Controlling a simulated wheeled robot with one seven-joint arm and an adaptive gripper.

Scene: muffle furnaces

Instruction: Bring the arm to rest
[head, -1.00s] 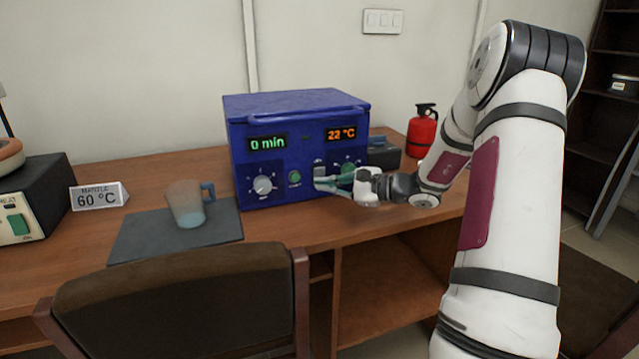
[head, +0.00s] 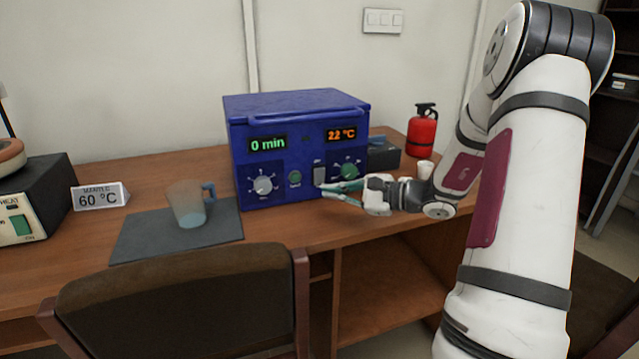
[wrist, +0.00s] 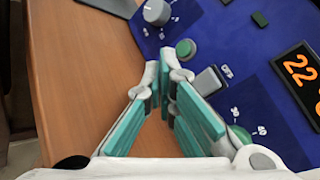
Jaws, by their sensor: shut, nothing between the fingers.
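My gripper (head: 322,190) is shut and empty in front of the lower right of the blue muffle furnace's (head: 295,112) panel. In the wrist view its teal-padded fingers (wrist: 161,76) point toward the panel, close to a grey switch (wrist: 208,80) marked OFF and a green button (wrist: 185,49). I cannot tell whether they touch the panel. The furnace displays read 0 min (head: 267,144) and 22 °C (head: 341,134). My arm reaches in from the right, bent high at the elbow.
A mug (head: 187,207) stands on a dark mat (head: 135,240) at left, near a 60 °C sign (head: 99,196). A red extinguisher (head: 422,135) and a white cup (head: 425,169) are behind my forearm. A chair (head: 180,305) stands before the desk.

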